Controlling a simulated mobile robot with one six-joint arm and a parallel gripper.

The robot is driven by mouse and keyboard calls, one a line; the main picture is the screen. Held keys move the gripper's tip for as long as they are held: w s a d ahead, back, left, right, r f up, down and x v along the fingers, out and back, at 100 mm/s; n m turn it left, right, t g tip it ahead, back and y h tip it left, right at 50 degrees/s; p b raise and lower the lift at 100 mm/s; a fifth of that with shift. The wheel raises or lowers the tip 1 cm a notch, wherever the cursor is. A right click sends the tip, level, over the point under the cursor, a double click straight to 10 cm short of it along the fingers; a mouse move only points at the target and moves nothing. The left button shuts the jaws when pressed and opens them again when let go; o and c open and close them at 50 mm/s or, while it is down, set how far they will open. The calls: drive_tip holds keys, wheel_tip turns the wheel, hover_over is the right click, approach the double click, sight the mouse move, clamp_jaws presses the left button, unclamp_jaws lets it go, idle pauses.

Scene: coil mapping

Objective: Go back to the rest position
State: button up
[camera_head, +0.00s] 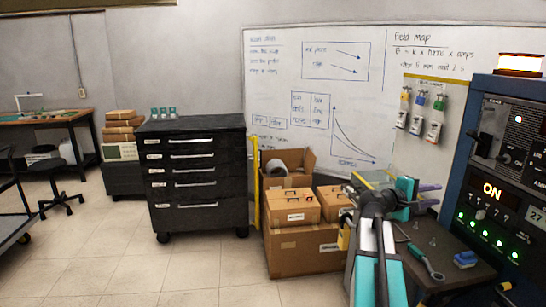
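My gripper (434,195) is at the right of centre in the head view, at the end of my teal, white and black arm. Its two greyish-purple fingers point right, with a gap between them. It looks open, and I see nothing held between the fingers. It is in front of the whiteboard's lower edge and above the small dark table (449,255). The arm hides part of that table and of the boxes behind it.
A blue cabinet (502,170) with a lit "ON" panel stands close on the right. Cardboard boxes (303,255) are stacked left of my arm. A black drawer cabinet (195,175) stands further left. The tiled floor (150,270) at front left is clear.

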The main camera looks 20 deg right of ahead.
drive_tip(key=w+a+f+n+t+y, duration=0.1)
drive_tip(key=w+a+f, duration=0.25)
drive_tip(key=f, duration=0.35)
drive_tip(key=w+a+f+n+t+y, duration=0.1)
drive_tip(key=w+a+f, duration=0.2)
drive_tip(key=a+f, duration=0.35)
drive_tip(key=w+a+f+n+t+y, duration=0.15)
drive_tip(key=w+f, duration=0.25)
drive_tip(key=f, duration=0.4)
drive_tip(key=s+a+f+n+g+y, duration=0.1)
drive_tip(key=a+f+y, duration=0.1)
drive_tip(key=a+f, duration=0.85)
drive_tip(key=a+f+n+y, duration=0.1)
drive_tip(key=a+f+y, duration=0.1)
drive_tip(key=a+f, duration=0.8)
drive_tip(key=s+a+f+g+y, duration=0.1)
drive_tip(key=s+a+f+y, duration=0.1)
drive_tip(key=s+a+f, duration=0.7)
drive_tip(key=s+a+f+g+y, duration=0.2)
drive_tip(key=s+a+f, duration=0.3)
drive_tip(key=f, duration=0.7)
drive_tip(key=s+a+f+m+g+y, duration=0.2)
drive_tip(key=s+a+f+m, duration=0.1)
drive_tip(key=s+a, duration=0.4)
drive_tip(key=s+a+f+m+g+y, duration=0.1)
drive_tip(key=s+a+f+m+y, duration=0.1)
drive_tip(key=s+a, duration=0.6)
drive_tip(key=shift+s+f+m+g+y, duration=0.25)
drive_tip(key=shift+f+m+g+y, duration=0.15)
drive_tip(key=shift+m+y, duration=0.35)
